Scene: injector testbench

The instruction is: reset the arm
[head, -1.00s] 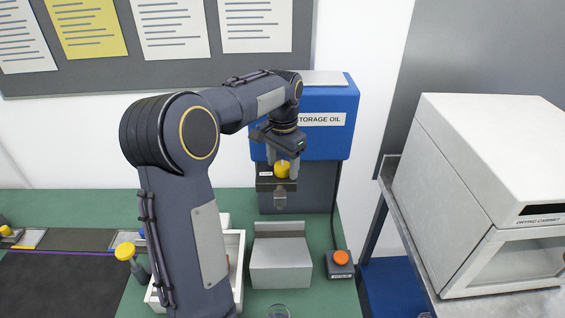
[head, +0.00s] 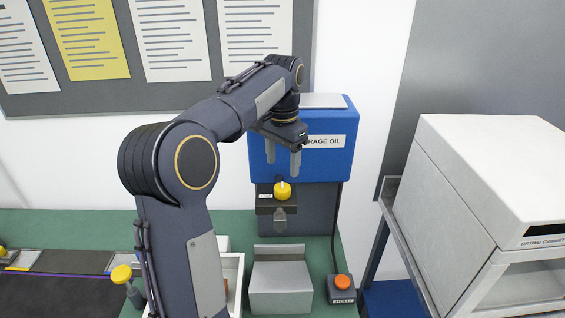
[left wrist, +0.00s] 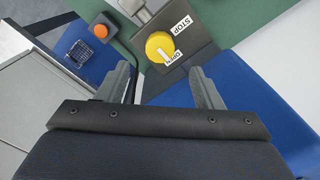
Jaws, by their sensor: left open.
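My left gripper (head: 283,160) is open and empty in front of the blue storage oil box (head: 262,150). Its fingers point down, above and apart from the yellow knob (head: 283,190) on the dark valve block. In the left wrist view, the knob (left wrist: 159,47) shows beyond the two spread fingers, beside "STOP" and "OPEN" labels; its white mark is by the "OPEN" label. My left arm hides part of the bench and of a white tray. My right gripper is not in view.
A grey metal block (head: 281,285) and an orange button (head: 342,282) on a "HOLD" box stand on the green bench below. A white drying cabinet (head: 450,200) stands at the right. Another yellow knob (head: 121,274) is left of my arm.

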